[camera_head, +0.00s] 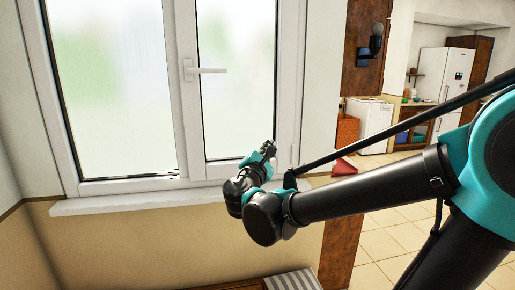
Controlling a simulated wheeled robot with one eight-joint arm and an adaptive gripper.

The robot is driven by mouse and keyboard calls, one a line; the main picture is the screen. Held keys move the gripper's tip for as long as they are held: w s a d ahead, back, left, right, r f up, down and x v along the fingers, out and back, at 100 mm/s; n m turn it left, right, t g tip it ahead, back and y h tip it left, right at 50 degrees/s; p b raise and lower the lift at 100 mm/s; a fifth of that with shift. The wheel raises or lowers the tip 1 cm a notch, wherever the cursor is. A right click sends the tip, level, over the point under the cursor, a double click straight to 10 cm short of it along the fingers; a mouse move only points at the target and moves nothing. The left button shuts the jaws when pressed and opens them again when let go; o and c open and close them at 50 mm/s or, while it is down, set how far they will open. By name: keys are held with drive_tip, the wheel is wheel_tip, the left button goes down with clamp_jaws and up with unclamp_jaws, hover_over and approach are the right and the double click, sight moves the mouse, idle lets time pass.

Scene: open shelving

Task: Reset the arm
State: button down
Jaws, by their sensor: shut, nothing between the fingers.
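My arm, black with teal joints, reaches in from the right edge of the head view towards the window. My gripper (268,147) is at its far end, pointing up and away in front of the lower right window frame. It is small in the picture, looks shut, and nothing shows in it. It appears apart from the frame, though the exact gap is hard to tell.
A white window (185,120) with a handle (205,70) fills the left and middle, above a white sill (130,202). A striped thing (294,281) lies low at the bottom. At right, past a brown post (340,248), are a tiled floor (385,243) and a white fridge (443,75).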

drive_tip(key=s+d+f+m+g+h, duration=0.1)
drive_tip(key=s+d+f+m+g, duration=0.2)
drive_tip(key=d+f+m+g, duration=0.5)
drive_tip(key=s+d+f+m+g, duration=0.2)
drive_tip(key=d+f+m, duration=0.2)
drive_tip(key=d+f, duration=0.8)
drive_tip(key=s+a+f+m+g+y, duration=0.3)
drive_tip(key=s+f+m+g+y, duration=0.2)
drive_tip(key=s+f+m, duration=0.6)
wheel_tip(320, 180, down, 5)
drive_tip(key=shift+s+r+y, duration=0.15)
drive_tip(key=shift+s+y, duration=0.75)
drive_tip(key=shift+s, duration=0.3)
